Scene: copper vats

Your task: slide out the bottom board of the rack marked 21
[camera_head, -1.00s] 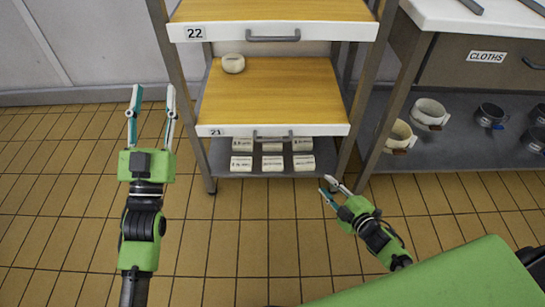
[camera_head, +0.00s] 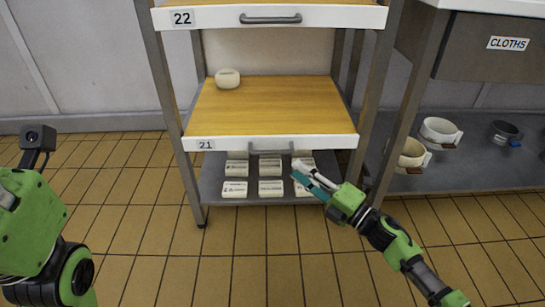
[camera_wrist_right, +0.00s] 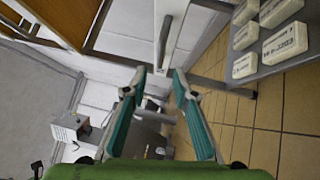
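The bottom board (camera_head: 265,105) has a wooden top, a white front edge with the label 21 (camera_head: 206,145) and a grey bar handle (camera_head: 271,149). It sits in the rack, under the board marked 22 (camera_head: 330,17). My right gripper (camera_head: 299,172) is open and empty, below and right of the handle, in front of the lower shelf. In the right wrist view, the fingers (camera_wrist_right: 160,72) are apart and a bar handle (camera_wrist_right: 164,38) lies beyond their tips, not between them. My left arm shows at the left edge; its gripper's fingers are hidden.
A round cream object (camera_head: 228,79) stands on the bottom board. Several labelled white blocks (camera_head: 271,188) lie on the grey shelf below. Rack posts (camera_head: 171,100) stand at both sides. A table with a CLOTHS drawer (camera_head: 490,50) and cups (camera_head: 440,132) is at right. The tiled floor in front is clear.

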